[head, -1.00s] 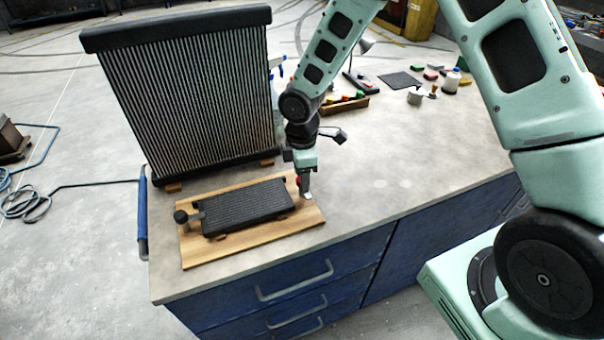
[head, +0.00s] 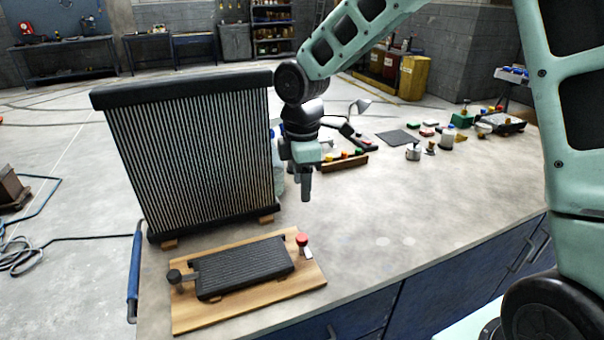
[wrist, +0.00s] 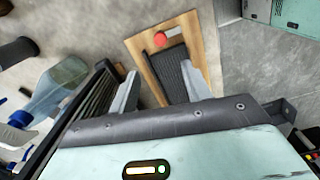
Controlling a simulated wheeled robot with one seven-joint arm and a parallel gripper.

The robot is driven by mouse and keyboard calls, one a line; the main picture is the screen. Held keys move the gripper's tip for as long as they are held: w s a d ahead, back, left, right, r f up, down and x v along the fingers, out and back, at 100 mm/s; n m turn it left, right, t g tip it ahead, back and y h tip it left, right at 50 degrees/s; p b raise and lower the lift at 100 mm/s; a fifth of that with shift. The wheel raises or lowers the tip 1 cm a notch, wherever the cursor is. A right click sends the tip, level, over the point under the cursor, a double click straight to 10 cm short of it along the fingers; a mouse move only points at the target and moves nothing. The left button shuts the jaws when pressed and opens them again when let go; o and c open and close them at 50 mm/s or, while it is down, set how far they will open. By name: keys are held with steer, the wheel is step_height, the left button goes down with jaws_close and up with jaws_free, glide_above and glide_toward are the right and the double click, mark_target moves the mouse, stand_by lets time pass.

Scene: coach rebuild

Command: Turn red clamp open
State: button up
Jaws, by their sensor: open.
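The red clamp (head: 302,240) is a red knob with a pale metal lever at the right end of a wooden board (head: 190,318). In the wrist view the red knob (wrist: 160,39) shows with its lever (wrist: 173,31) pointing right, off the dark ribbed block. The ribbed block (head: 242,266) lies on the board, with a black-knobbed clamp (head: 174,277) at its left end. My gripper (head: 306,196) is raised above the bench, over and behind the red clamp, apart from it. In the wrist view its fingers (wrist: 160,88) are spread, with nothing between them.
A tall finned radiator (head: 190,160) stands upright behind the board. A wooden tray (head: 345,164) with coloured pieces, a white cup (head: 413,152) and several small items lie farther back. The bench right of the board is clear.

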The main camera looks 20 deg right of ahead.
step_height(320, 180, up, 2)
steer(key=shift+r, duration=0.15)
stand_by(0.5)
steer(key=s+a+f+m+b, duration=0.1)
steer(key=s+a+m, duration=0.2)
steer(key=s, duration=1)
steer(key=s+a+f+m+b, duration=0.1)
steer(key=s+a+m, duration=0.3)
steer(key=s, duration=1)
steer(key=shift+m+y, duration=0.3)
steer(key=shift+m, duration=0.4)
steer(key=shift+w, duration=0.1)
